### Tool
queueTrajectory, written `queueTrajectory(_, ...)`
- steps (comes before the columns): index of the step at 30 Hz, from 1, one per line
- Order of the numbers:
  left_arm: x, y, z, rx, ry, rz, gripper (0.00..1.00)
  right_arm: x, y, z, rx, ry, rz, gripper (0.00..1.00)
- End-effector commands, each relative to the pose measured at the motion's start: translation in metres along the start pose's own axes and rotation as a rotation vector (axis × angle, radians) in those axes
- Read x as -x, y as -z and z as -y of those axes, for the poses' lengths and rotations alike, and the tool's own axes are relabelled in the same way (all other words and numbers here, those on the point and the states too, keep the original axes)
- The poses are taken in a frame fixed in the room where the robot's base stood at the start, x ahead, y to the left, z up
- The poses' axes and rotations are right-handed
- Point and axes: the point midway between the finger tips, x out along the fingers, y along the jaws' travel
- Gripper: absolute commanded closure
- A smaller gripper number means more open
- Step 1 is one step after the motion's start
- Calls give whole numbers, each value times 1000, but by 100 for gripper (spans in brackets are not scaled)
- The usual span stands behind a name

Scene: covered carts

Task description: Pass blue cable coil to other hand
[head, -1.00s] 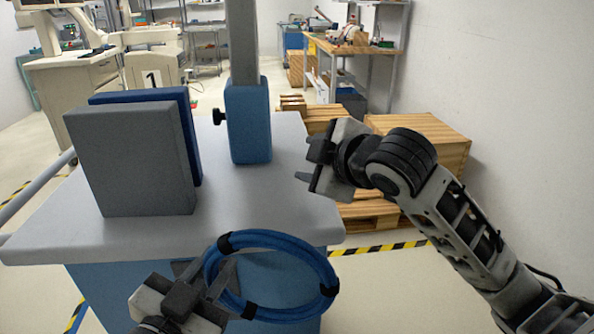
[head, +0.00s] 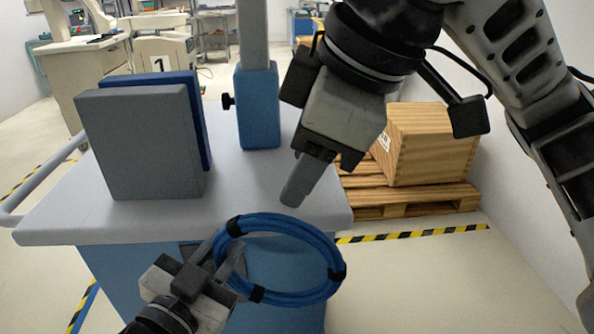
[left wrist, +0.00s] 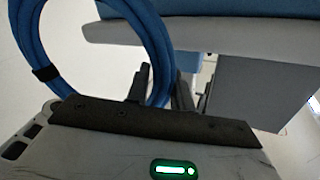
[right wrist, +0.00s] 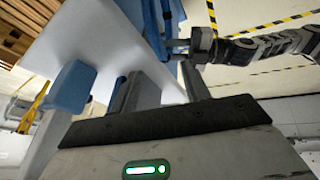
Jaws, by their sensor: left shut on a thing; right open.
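The blue cable coil (head: 290,298), a ring with black ties, is held up in front of the cart's near edge. My left gripper (head: 222,262) is shut on the coil's left side in the head view. The left wrist view shows the coil (left wrist: 160,50) passing between the fingers. My right gripper (head: 296,188) is open and empty, pointing down just above the coil's top, apart from it. In the right wrist view the coil (right wrist: 155,30) shows beyond the open fingers (right wrist: 160,88).
A grey cart top (head: 250,200) lies behind the coil, with a grey panel (head: 143,145), a blue panel (head: 203,125) and a blue post base (head: 258,105) on it. A wooden crate (head: 430,145) on a pallet (head: 420,203) stands to the right.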

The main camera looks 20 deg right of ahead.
Motion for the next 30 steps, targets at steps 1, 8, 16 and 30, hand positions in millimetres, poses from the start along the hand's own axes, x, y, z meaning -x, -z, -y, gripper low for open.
queueTrajectory(1, 0, 2, 0, 2, 1, -5, 100, -3, -1, 0, -2, 1, 6, 53)
queueTrajectory(8, 0, 2, 0, 2, 1, -5, 100, -38, -2, 1, -1, 6, 8, 53)
queueTrajectory(16, 0, 2, 0, 1, 1, -5, 100, -89, -1, 1, 0, 5, 5, 53)
queueTrajectory(30, 0, 2, 0, 1, 1, -5, 100, -118, 0, 1, 1, 2, 1, 53)
